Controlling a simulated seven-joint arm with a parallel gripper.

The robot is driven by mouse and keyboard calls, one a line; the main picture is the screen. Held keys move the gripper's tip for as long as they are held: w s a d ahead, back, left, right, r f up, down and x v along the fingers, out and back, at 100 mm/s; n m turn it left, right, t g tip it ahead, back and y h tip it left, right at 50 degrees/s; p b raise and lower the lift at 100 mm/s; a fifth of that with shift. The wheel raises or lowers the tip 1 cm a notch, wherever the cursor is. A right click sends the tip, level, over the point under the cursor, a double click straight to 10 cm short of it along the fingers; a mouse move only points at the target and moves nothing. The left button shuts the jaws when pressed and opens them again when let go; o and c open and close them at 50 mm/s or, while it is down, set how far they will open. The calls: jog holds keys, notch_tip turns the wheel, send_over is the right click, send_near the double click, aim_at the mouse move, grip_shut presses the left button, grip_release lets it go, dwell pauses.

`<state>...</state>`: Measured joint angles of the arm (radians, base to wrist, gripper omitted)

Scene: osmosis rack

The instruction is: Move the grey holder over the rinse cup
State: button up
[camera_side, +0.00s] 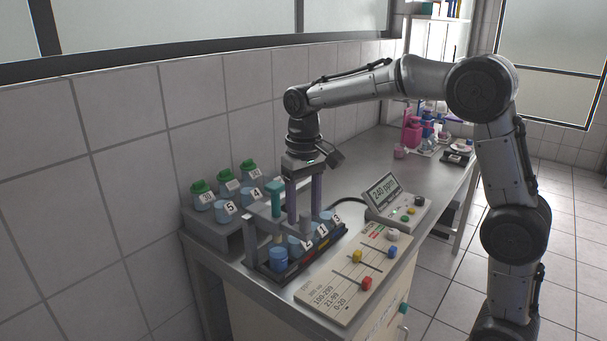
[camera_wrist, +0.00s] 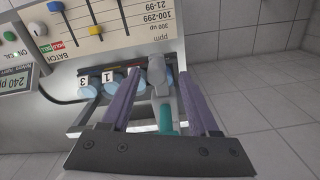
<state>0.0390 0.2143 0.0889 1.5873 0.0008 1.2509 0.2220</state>
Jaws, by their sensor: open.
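The grey holder (camera_side: 306,225) is a pale upright grey piece above the cup tray (camera_side: 262,270). In the wrist view the grey holder (camera_wrist: 157,72) shows between the purple fingers, with a teal-topped rod (camera_wrist: 166,118) close to it. In the side view the teal-topped rod (camera_side: 277,200) stands to the left of the fingers. My gripper (camera_side: 304,216) is open, pointing down around the holder; the wrist view also shows it open (camera_wrist: 158,72). I cannot tell whether the fingers touch the holder. A blue cup (camera_side: 279,260) stands at the tray's near end; I cannot tell which cup is the rinse cup.
Numbered cups (camera_side: 323,231) stand behind in the tray. Green-lidded bottles (camera_side: 202,196) and more cups sit on a step at left. A slider board (camera_side: 350,277) and a 240 ppm meter (camera_side: 396,203) lie to the right. The tiled wall is close behind.

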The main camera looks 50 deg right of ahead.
notch_tip(320, 180, up, 11)
dwell(0.3)
jog(key=s+a+r+t, duration=0.1)
jog(key=s+r+t, duration=0.25)
jog(key=s, duration=1.15)
jog(key=s+f+n+t, duration=0.2)
jog(key=s+f+n, duration=0.1)
jog(key=s+f, duration=0.6)
notch_tip(320, 180, down, 5)
jog(key=shift+a+r, duration=0.15)
jog(key=shift+a, duration=0.15)
